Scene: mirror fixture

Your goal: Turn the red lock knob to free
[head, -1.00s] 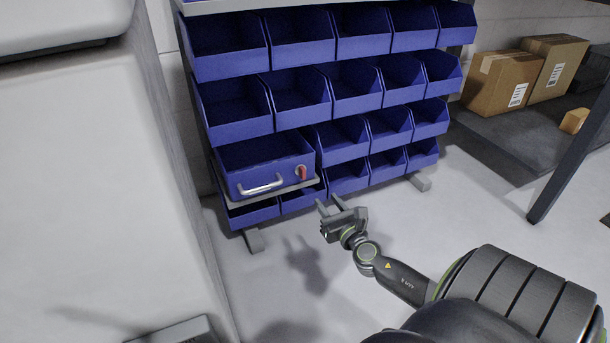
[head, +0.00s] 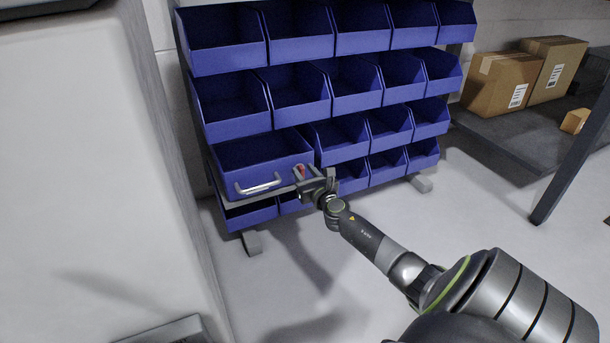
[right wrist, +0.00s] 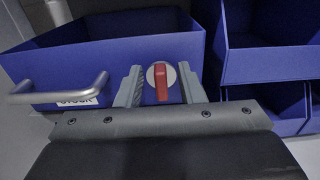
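The red lock knob (right wrist: 161,82) sits on a round light plate on the front of a blue drawer (right wrist: 110,55), right of its handle (right wrist: 62,91). Its bar stands upright in the right wrist view. In the head view the knob (head: 300,171) shows just above my right gripper (head: 307,178). In the right wrist view my right gripper (right wrist: 160,86) is open, with one finger on each side of the knob and a gap to each. Whether the fingertips reach the drawer front I cannot tell. My left gripper is not in view.
Blue bins (head: 358,138) fill the rack around the drawer. A large pale cabinet-like block (head: 90,180) stands close on the left. Cardboard boxes (head: 498,82) rest on a shelf at the right. The floor (head: 470,230) right of the rack is clear.

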